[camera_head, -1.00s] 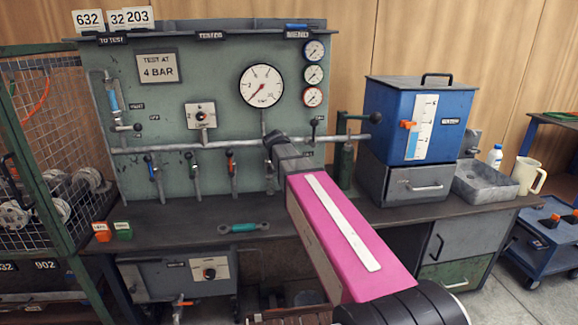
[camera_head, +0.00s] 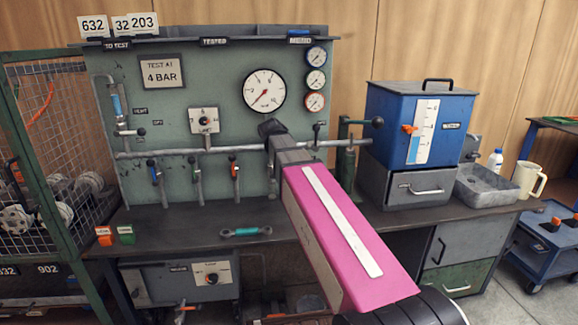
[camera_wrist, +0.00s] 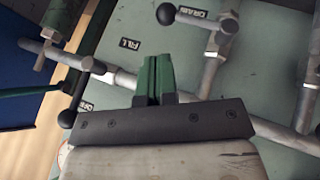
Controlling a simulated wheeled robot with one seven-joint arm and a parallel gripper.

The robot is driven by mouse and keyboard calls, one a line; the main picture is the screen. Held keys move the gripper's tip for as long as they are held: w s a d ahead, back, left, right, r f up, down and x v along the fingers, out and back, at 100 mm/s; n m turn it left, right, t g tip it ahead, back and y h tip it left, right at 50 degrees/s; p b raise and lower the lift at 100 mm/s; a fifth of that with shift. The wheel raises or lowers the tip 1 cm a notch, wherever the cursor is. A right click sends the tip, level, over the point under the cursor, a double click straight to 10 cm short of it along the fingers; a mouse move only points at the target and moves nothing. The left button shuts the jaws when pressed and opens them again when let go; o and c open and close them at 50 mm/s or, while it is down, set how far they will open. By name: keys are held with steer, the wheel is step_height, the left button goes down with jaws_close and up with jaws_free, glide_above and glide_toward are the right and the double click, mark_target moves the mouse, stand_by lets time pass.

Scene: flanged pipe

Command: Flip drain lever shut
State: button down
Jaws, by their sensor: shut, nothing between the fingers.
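In the wrist view, the drain lever (camera_wrist: 192,20) is a grey bar with a dark ball end, beside the DRAIN label (camera_wrist: 191,13). It lies across its vertical branch pipe, its ball pointing left. My gripper (camera_wrist: 154,62) is shut and empty, with green fingers close together. In this view the fingertips are below the lever's ball, apart from it, near the FILL label (camera_wrist: 130,44). In the head view my arm reaches up to the panel (camera_head: 200,85) and I cannot make out the drain lever or fingertips there.
A horizontal pipe (camera_wrist: 120,78) crosses behind my gripper. Another ball-ended lever (camera_wrist: 72,100) is at lower left in the wrist view. The bench (camera_head: 180,225) holds a teal-handled tool (camera_head: 246,231) and, at right, a blue tank (camera_head: 390,125). Several branch levers hang left of my arm.

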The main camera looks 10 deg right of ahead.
steer(key=shift+v, duration=2.5)
steer(key=shift+d, duration=0.15)
